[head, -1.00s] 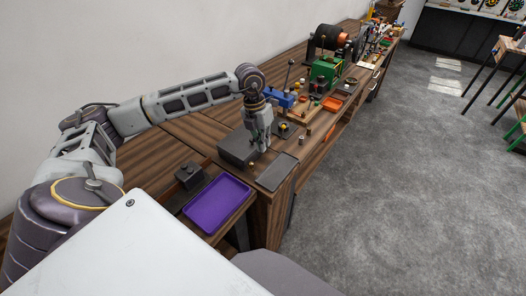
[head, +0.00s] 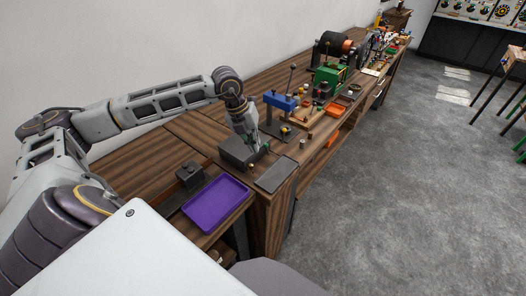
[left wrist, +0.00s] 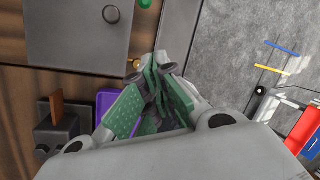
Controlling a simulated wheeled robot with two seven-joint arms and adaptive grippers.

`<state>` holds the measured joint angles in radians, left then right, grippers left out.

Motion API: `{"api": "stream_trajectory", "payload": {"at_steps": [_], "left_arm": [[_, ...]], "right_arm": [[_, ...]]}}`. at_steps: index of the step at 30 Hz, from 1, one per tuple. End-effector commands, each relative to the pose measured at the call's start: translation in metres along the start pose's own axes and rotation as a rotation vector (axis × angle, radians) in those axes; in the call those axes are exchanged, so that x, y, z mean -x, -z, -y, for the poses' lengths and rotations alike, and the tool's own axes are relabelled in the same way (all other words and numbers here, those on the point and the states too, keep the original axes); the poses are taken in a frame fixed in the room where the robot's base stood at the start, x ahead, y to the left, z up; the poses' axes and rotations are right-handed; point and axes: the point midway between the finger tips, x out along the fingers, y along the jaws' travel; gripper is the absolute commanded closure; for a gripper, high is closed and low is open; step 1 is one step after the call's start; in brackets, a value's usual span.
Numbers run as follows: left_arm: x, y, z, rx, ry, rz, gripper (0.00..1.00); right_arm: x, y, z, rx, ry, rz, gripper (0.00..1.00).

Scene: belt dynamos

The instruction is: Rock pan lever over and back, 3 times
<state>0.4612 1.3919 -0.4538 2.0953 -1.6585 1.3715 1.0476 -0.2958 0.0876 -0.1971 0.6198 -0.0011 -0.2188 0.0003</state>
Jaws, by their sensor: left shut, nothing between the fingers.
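My left gripper (head: 257,152) is shut and empty. Its green-padded fingers point down and to the right, at the front right side of a dark grey box (head: 231,151). In the left wrist view the closed fingertips (left wrist: 157,63) are close beside a small brass knob (left wrist: 137,64) at the box's edge; I cannot tell whether they touch. The brass knob also shows in the head view (head: 251,166). It may be the end of the pan lever, but no lever shows clearly. A round knob (left wrist: 111,14) is on the box's top. My right gripper is out of view.
A purple tray (head: 216,204) and a small dark block (head: 188,174) lie nearer on the bench. A flat grey plate (head: 275,173) lies right of the box. A blue press (head: 280,101) with an upright handle stands beyond my gripper, with a green machine (head: 328,77) farther back.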

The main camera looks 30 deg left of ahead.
Motion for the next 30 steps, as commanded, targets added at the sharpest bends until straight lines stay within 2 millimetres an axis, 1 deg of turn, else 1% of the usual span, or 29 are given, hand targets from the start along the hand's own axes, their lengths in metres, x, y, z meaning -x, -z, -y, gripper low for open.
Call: {"api": "stream_trajectory", "payload": {"at_steps": [5,11,17,27,30], "left_arm": [[-0.002,0.000,0.000,-0.001,0.000,-0.001,1.00],[-0.013,0.000,0.001,0.000,0.001,-0.002,1.00],[-0.035,0.001,0.001,-0.001,0.002,-0.004,1.00],[-0.078,0.000,0.001,0.000,0.001,-0.003,1.00],[-0.091,0.000,0.001,-0.001,0.002,-0.003,1.00]], "right_arm": [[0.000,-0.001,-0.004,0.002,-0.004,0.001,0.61],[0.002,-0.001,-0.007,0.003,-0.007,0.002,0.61],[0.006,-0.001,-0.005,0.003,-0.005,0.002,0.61],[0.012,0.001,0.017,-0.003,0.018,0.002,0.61],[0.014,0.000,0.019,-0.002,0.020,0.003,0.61]]}}
